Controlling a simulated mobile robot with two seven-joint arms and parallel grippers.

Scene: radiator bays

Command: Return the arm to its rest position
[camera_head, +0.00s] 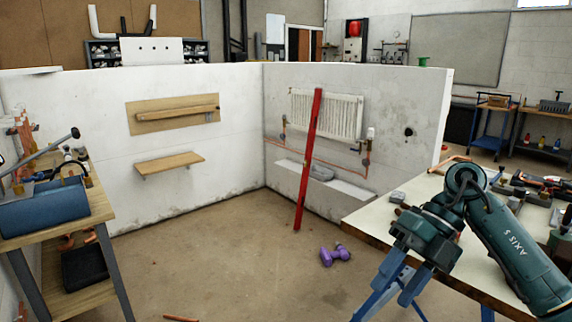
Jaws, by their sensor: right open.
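My right arm comes in from the right, teal and dark. Its gripper (402,278) hangs in front of the near edge of the right workbench (370,219), pointing down. The gripper is open, and I see nothing between its fingers. Blue trestle legs below the bench lie behind it and make the fingertips hard to pick out. My left gripper is not in view.
A red bar (308,160) leans against the wall by a white radiator (333,115). Purple dumbbells (335,255) lie on the floor. Tools crowd the right bench's far side. The middle floor is mostly clear.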

